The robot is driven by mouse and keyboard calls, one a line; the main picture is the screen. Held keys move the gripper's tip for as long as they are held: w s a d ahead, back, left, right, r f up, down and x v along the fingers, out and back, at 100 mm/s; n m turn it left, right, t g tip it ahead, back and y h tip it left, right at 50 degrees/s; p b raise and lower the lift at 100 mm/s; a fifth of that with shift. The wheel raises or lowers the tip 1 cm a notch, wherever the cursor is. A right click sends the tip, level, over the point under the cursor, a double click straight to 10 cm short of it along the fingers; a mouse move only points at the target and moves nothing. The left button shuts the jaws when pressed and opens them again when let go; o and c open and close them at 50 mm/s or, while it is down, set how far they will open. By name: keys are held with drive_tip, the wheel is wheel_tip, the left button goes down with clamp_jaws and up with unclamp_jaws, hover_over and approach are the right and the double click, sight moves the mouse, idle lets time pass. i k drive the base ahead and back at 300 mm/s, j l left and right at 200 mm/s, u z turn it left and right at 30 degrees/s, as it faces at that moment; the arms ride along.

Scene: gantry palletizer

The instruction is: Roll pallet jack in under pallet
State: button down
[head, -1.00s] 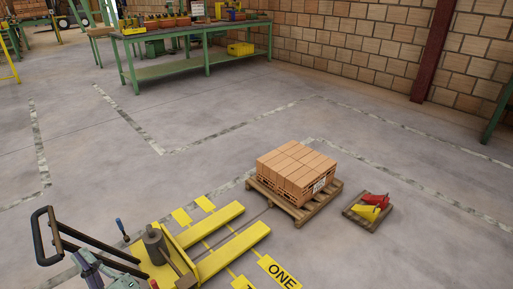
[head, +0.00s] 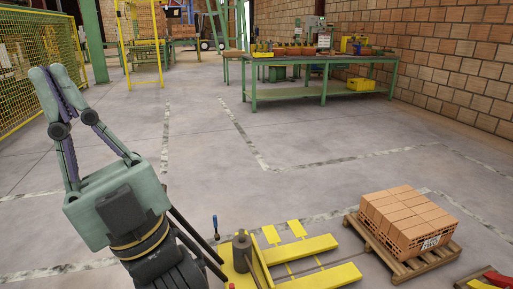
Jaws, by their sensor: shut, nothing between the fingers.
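The yellow pallet jack (head: 318,243) stands at the bottom of the head view, its two forks pointing right toward the pallet. The wooden pallet (head: 413,268) carries a block of orange-brown bricks (head: 405,215) with a label. The fork tips appear just short of the pallet's near side, with no visible overlap. My gripper (head: 48,74) is raised at the left, with its fingertips together and nothing between them. It is in front of and left of the jack. Dark handle bars (head: 192,238) show beside my wrist; the rest of the handle is hidden or out of frame.
A small pallet with red and yellow items (head: 489,281) lies at the lower right, partly cut off. A green workbench (head: 300,94) stands at the back by the brick wall. Yellow mesh fencing (head: 30,75) is at the far left. The marked floor between is clear.

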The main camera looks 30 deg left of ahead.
sight(234, 268)
drive_tip(key=k+j+u, duration=0.2)
drive_tip(key=u, duration=0.15)
drive_tip(key=k+j+u, duration=0.1)
drive_tip(key=j+u, duration=0.65)
drive_tip(key=k+j, duration=0.05)
drive_tip(key=j, duration=0.05)
